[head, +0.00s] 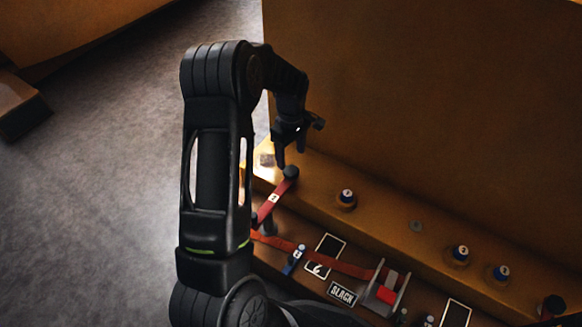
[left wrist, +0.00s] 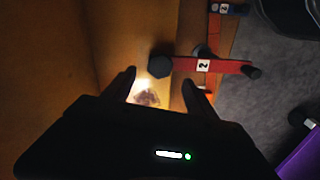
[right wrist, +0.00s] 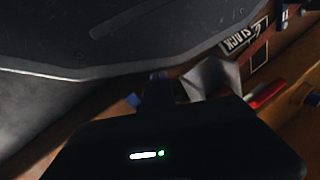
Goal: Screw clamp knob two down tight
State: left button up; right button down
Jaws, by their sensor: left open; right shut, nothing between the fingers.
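A dark knob (head: 291,172) sits at the upper end of a red bar labelled 2 (head: 267,208). In the left wrist view the knob (left wrist: 160,66) looks six-sided, and the bar (left wrist: 225,66) runs right from it. My left gripper (head: 290,157) is open just above the knob. In the left wrist view its fingertips (left wrist: 158,77) appear to either side of the knob, with no visible contact. My right gripper (right wrist: 155,80) is shut and empty in the right wrist view. It is not visible in the head view.
Several capped studs (head: 346,196) stand along the brown ledge. A red strap (head: 330,262) runs to a ratchet buckle (head: 386,293) near a SLACK plate (head: 342,293). A blue tagged piece (head: 293,260) stands by the strap. A tall brown wall (head: 420,110) rises behind the ledge.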

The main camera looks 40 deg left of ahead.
aim_at(291, 170)
pick_arm(q)
notch_tip(291, 170, down, 6)
jog(key=shift+f+b, duration=0.25)
jog(key=shift+b, duration=0.9)
jog(key=c, duration=1.4)
